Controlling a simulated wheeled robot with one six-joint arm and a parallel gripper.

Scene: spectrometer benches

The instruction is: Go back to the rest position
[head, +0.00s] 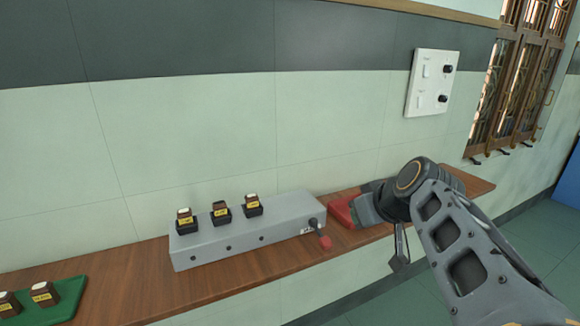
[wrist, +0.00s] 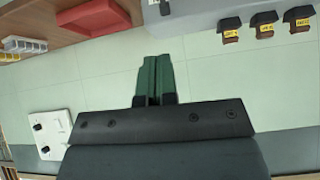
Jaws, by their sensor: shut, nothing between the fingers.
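My gripper (wrist: 155,80) shows in the wrist view with its two green fingers together and nothing between them. In the head view my arm comes in from the lower right, and its wrist hangs over the right part of the wooden shelf (head: 190,290). The fingers cannot be made out there. In the wrist view the fingers are seen against the pale wall, apart from the objects on the shelf.
A green tray (head: 66,303) holds labelled blocks. A switch panel (head: 432,82) is on the wall.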

